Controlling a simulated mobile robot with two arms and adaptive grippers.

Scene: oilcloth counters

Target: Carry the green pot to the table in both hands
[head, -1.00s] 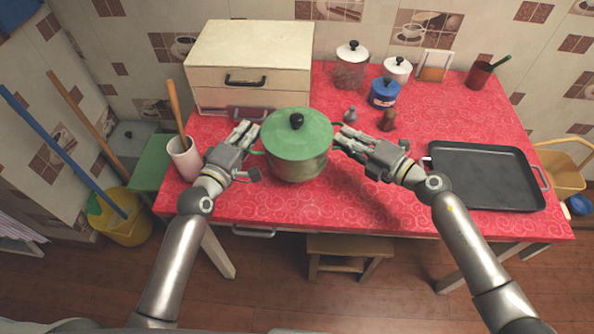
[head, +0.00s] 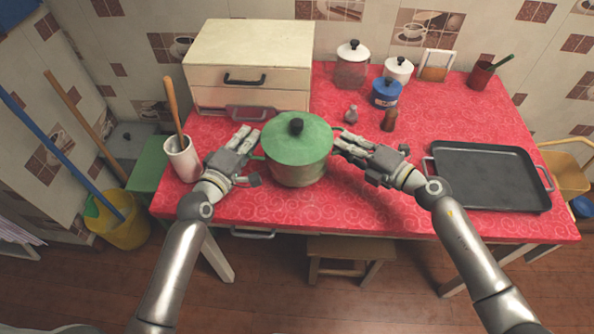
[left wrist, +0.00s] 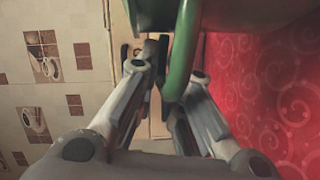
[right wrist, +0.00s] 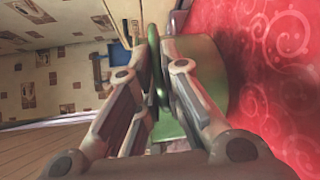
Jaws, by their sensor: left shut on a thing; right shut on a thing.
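The green pot (head: 298,171), with a green lid and a black knob (head: 296,126), is upright at the front middle of the red-clothed counter (head: 380,210). I cannot tell whether its base touches the cloth. My left gripper (head: 250,148) is shut on the pot's left handle; the green loop (left wrist: 181,50) shows at its fingers in the left wrist view. My right gripper (head: 342,146) is shut on the right handle, which shows between its fingers in the right wrist view (right wrist: 154,62). The finger contacts are partly hidden in the head view.
A cream drawer box (head: 250,60) stands behind the pot. A white holder (head: 182,160) is at the left, a black tray (head: 487,177) at the right. Two shakers (head: 389,120) and several jars (head: 385,93) stand behind. A stool (head: 348,252) is under the counter.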

